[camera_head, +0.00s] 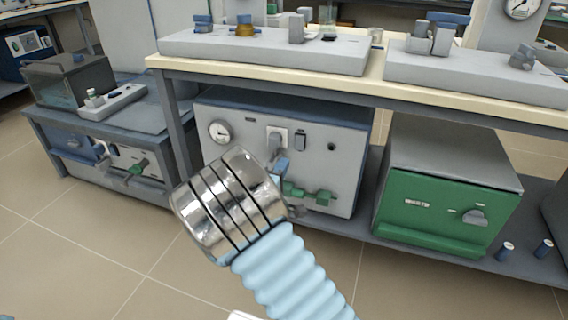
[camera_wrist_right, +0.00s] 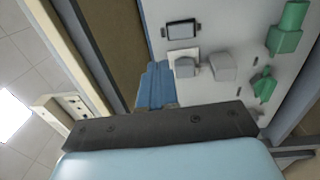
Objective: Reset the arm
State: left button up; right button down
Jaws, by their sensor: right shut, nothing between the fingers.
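My right arm, with a light-blue ribbed sleeve and a shiny metal wrist, reaches up from the bottom of the head view. Most of my right gripper is hidden behind the wrist there. In the right wrist view its blue fingers (camera_wrist_right: 155,86) are together and empty, in front of the light panel of the grey furnace (camera_head: 345,165). That furnace has a round gauge (camera_head: 219,132), a switch (camera_head: 277,140) and green fittings (camera_head: 318,197). I cannot tell whether the fingers touch the panel. My left gripper is out of view.
A bench (camera_head: 275,83) with a pale top stands over the grey furnace and carries instruments. A green-fronted furnace (camera_head: 420,217) stands to the right on the lower shelf. A lower table (camera_head: 125,120) is at left. Tiled floor (camera_head: 100,265) is open at front left.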

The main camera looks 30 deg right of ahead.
dwell(0.4)
jog(key=s+a+f+m+g+y+p, duration=0.25)
jog(key=f+y, duration=0.25)
jog(key=f, duration=0.6)
jog(key=s+a+f+m+g+y+p, duration=0.1)
jog(key=s+a+f+g+y+p, duration=0.2)
jog(key=f, duration=0.9)
jog(key=s+a+f+m+g+y+p, duration=0.1)
jog(key=s+a+f+m+g+y, duration=0.1)
jog(key=s+a+y, duration=0.3)
jog(key=s+a+f+m+g+y+p, duration=0.1)
jog(key=s+a+f+m+g+y, duration=0.2)
jog(key=s+a, duration=0.7)
jog(key=s+m+g+y, duration=0.1)
jog(key=s+y, duration=0.1)
jog(key=s, duration=0.1)
jog(key=shift+s+a, duration=0.3)
jog(key=shift+s, duration=0.05)
jog(key=shift+m, duration=0.25)
